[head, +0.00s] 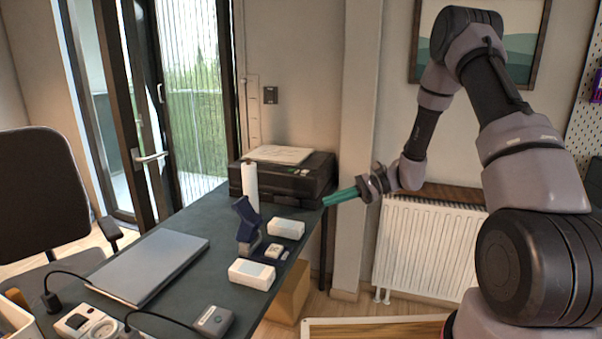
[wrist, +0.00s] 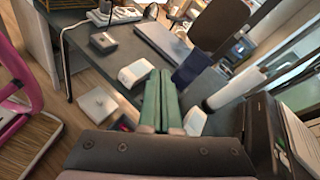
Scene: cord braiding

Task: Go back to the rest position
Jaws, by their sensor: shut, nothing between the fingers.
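My gripper (head: 341,197) has long green fingers and is held out to the left, past the right edge of the dark desk (head: 204,219) in the head view. In the wrist view the two green fingers of my gripper (wrist: 159,101) lie side by side, closed together with nothing between them.
A black printer (head: 282,178), a white roll (head: 251,187), a blue stand (head: 246,222), white boxes (head: 252,274) and a grey laptop (head: 150,264) are on the desk. A white radiator (head: 430,245) stands behind my arm. An office chair (head: 42,190) is at the left.

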